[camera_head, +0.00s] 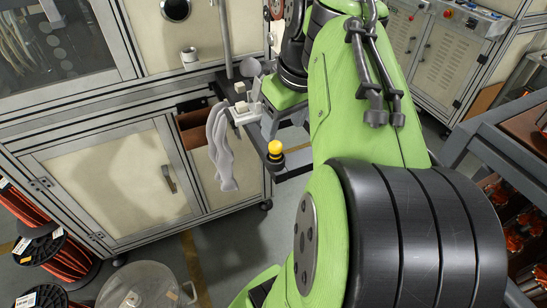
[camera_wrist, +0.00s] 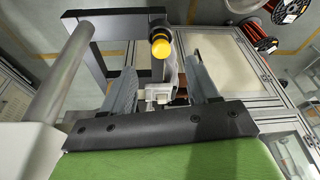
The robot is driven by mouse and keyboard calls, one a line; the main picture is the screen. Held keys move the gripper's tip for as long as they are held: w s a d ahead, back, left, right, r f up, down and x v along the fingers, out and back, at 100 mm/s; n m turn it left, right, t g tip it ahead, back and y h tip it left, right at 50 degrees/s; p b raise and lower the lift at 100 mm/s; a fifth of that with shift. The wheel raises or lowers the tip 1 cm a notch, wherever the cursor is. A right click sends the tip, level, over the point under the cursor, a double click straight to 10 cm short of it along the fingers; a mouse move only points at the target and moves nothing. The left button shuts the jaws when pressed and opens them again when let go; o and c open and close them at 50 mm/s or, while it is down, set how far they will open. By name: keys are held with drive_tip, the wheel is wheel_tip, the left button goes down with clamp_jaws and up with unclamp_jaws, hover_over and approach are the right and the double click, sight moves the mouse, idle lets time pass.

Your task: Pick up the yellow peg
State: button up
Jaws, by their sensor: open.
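The yellow peg (camera_head: 275,147) has a round yellow top and stands on a dark holder at the corner of a dark metal bracket (camera_head: 262,138). In the wrist view the yellow peg (camera_wrist: 160,48) shows near the top centre, its dark holder beside it. My gripper (camera_wrist: 161,68) is open, with one grey finger on each side of the picture's middle. The peg appears just beyond the fingertips and between their lines, not gripped; the distance to it is hard to tell. In the head view I cannot clearly make out the fingers.
Pale gloves (camera_head: 220,150) hang beside the peg from a small white fixture (camera_head: 243,114). A grey vertical pole (camera_head: 225,40) rises behind; a thick grey pole (camera_wrist: 62,78) fills the wrist view's left. A cabinet (camera_head: 110,175) stands behind. Wire spools (camera_head: 65,260) are at lower left.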

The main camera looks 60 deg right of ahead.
sight(277, 145)
drive_tip(key=b+x, duration=0.3)
drive_tip(key=x, duration=0.5)
drive_tip(key=shift+a, duration=0.1)
clamp_jaws()
drive_tip(key=shift+r, duration=0.1)
wheel_tip(277, 145, up, 4)
drive_tip(key=shift+f+p, duration=0.1)
drive_tip(key=shift+p, duration=1.1)
drive_tip(key=s+a, duration=0.4)
drive_tip(key=a, duration=0.4)
drive_tip(key=s+a, duration=0.4)
drive_tip(key=a, duration=0.3)
drive_tip(key=shift+s+a+f, duration=0.2)
drive_tip(key=shift+s+a, duration=0.15)
drive_tip(key=shift+a, duration=0.05)
